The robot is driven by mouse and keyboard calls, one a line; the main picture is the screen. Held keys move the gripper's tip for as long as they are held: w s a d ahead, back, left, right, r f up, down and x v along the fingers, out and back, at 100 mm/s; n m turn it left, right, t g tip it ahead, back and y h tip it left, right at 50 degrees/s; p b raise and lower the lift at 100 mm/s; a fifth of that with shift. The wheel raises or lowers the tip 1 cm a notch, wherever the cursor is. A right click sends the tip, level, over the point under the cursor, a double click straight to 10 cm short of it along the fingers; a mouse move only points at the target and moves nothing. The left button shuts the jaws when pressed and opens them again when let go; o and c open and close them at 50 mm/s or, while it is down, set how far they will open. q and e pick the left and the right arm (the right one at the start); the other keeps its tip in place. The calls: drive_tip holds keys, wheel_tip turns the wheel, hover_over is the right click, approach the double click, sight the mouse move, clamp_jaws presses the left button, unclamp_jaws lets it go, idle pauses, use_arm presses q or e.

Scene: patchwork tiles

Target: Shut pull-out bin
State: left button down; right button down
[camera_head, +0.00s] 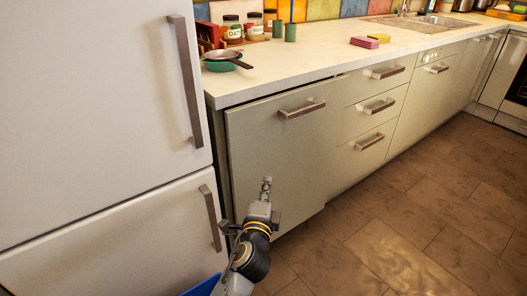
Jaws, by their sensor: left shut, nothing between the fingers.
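The pull-out bin's tall pale front (270,150) is under the near end of the counter, beside the fridge. It has a horizontal bar handle (302,108) near its top. The front stands a little proud of the drawers to its right, so it looks slightly open; the inside is hidden. My left gripper (266,183) is shut and empty, in front of the lower part of this front. I cannot tell whether it touches it. My right gripper is not in view.
The white fridge (90,100) with vertical handles stands close on the left. Drawers (365,118) continue to the right. The counter (300,62) holds a pan (225,55), jars (233,28) and sponges (365,42). The brown tiled floor (410,220) is clear at right.

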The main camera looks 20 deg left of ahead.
sight(252, 153)
use_arm(q)
drive_tip(key=w+a, duration=0.1)
drive_tip(key=w, duration=0.2)
drive_tip(key=w+a+b, duration=0.1)
drive_tip(key=w+a, duration=0.1)
drive_tip(key=w, duration=0.2)
drive_tip(key=w+a, duration=0.1)
drive_tip(key=w, duration=0.3)
drive_tip(key=shift+w+a+b, duration=0.15)
drive_tip(key=shift+a+b, duration=0.05)
drive_tip(key=shift+b, duration=0.2)
drive_tip(key=shift+w+a, duration=0.3)
drive_tip(key=shift+a, duration=0.2)
drive_tip(key=shift+w+a, duration=0.15)
drive_tip(key=shift+a, duration=0.05)
drive_tip(key=w+a, duration=0.2)
drive_tip(key=a, duration=0.1)
drive_tip(key=shift+w+a, duration=0.1)
drive_tip(key=shift+a, duration=0.05)
drive_tip(key=shift+a+r, duration=0.15)
drive_tip(key=shift+a, duration=0.05)
